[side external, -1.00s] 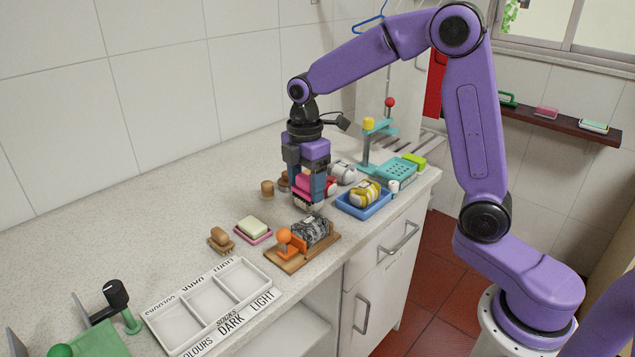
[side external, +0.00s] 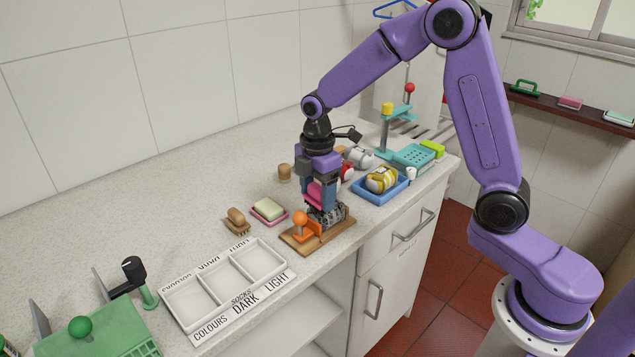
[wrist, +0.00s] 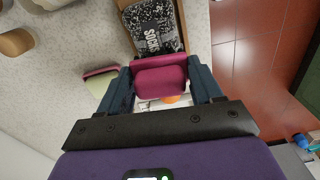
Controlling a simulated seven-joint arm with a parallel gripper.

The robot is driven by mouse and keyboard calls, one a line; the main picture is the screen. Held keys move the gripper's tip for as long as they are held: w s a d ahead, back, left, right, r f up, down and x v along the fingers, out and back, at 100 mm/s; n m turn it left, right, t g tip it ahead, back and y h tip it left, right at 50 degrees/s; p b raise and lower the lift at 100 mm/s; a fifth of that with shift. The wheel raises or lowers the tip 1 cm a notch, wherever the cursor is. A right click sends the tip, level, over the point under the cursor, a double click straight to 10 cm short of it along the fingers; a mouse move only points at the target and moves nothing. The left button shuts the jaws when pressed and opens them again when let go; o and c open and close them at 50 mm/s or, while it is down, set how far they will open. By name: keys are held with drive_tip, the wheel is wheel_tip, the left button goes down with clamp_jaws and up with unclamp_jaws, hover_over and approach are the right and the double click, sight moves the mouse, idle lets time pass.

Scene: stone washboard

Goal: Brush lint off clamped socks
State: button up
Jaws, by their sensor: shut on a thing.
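My gripper (side external: 318,203) is shut on a pink brush (side external: 314,191), which also shows between the fingers in the wrist view (wrist: 160,80). A dark, speckled sock bundle (side external: 329,216) lies on a wooden board (side external: 301,248) with an orange clamp (side external: 301,221) at its left end. In the wrist view the bundle (wrist: 152,22) shows a label reading SOCKS. The gripper and brush are over the bundle and hide part of it in the side view. I cannot tell whether the brush touches it.
A white three-compartment tray (side external: 215,287) with laundry labels stands to the left. A soap dish (side external: 269,211) and a small wooden brush (side external: 236,221) are behind the board. A blue tray (side external: 381,189) with a yellow striped bundle is to the right. The counter's front edge is close.

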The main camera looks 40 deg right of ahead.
drive_tip(key=shift+f, duration=0.7)
drive_tip(key=shift+d, duration=0.3)
drive_tip(key=shift+c, duration=0.5)
drive_tip(key=shift+d+f, duration=0.1)
drive_tip(key=shift+d, duration=1.95)
drive_tip(key=shift+a, duration=2.25)
drive_tip(key=shift+d, duration=2.45)
drive_tip(key=shift+a, duration=2.65)
drive_tip(key=shift+d, duration=2.5)
drive_tip(key=shift+a, duration=2.35)
drive_tip(key=shift+d, duration=2.4)
wheel_tip(320, 180, up, 8)
